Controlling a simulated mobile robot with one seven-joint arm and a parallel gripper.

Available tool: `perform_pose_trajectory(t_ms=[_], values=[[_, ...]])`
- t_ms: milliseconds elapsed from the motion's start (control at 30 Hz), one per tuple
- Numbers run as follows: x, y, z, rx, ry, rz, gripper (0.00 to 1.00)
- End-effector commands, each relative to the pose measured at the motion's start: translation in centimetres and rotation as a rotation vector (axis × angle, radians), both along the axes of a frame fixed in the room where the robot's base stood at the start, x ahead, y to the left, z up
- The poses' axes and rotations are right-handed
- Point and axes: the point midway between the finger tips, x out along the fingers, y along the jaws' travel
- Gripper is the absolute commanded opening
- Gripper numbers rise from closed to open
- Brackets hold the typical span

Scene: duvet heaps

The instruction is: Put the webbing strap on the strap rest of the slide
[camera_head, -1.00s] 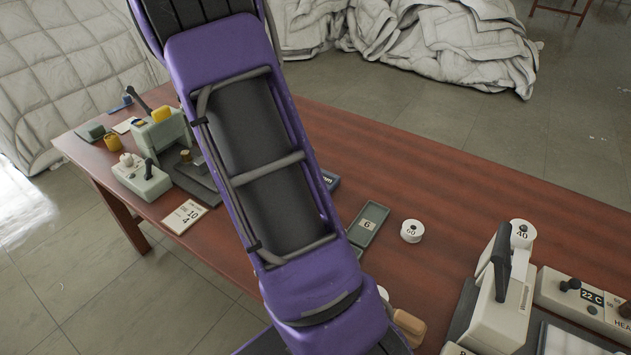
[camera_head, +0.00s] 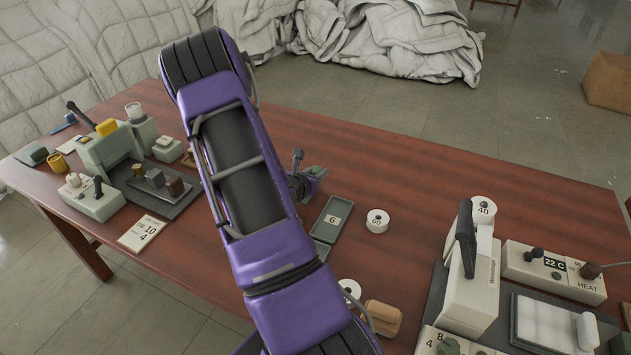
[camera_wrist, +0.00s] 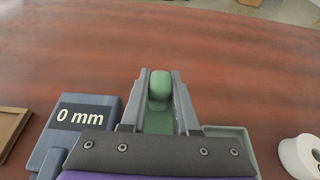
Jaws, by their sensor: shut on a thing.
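My gripper (camera_wrist: 161,78) is shut on a rounded green piece (camera_wrist: 159,93) that stands upright between its two grey fingers in the wrist view. More green shows below it, between the fingers. I cannot tell whether this piece is a handle of the slide. A blue-grey block (camera_wrist: 85,122) marked "0 mm" lies just left of the gripper. In the head view my purple arm hides most of this place; a bit of green (camera_head: 317,172) shows past its right side. I cannot pick out the webbing strap or the strap rest in these frames.
A green tray (camera_head: 326,233) with a "6" card and a white "60" roll (camera_head: 377,222) lie to the right. A white machine (camera_head: 470,295) with a black lever stands further right. Grey-green devices (camera_head: 110,150) fill the left end.

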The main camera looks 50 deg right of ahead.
Motion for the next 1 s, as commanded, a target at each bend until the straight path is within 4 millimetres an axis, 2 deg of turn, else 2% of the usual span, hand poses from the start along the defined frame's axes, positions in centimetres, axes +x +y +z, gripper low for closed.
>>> perform_pose_trajectory(t_ms=[100, 200, 567, 600, 733, 767, 1000], values=[[-0.1, 0.0, -2.0, 0.002, 0.005, 0.001, 0.00], [-0.1, 0.0, -3.1, 0.000, 0.002, 0.000, 0.00], [0.0, 0.0, -3.6, 0.001, 0.001, 0.000, 0.00], [0.0, 0.0, -3.5, 0.001, 0.001, 0.000, 0.33], [0.0, 0.0, -3.4, 0.001, 0.001, 0.000, 0.56], [0.0, 0.0, -3.4, 0.001, 0.001, 0.000, 0.59], [0.0, 0.0, -3.4, 0.001, 0.001, 0.000, 0.59]])
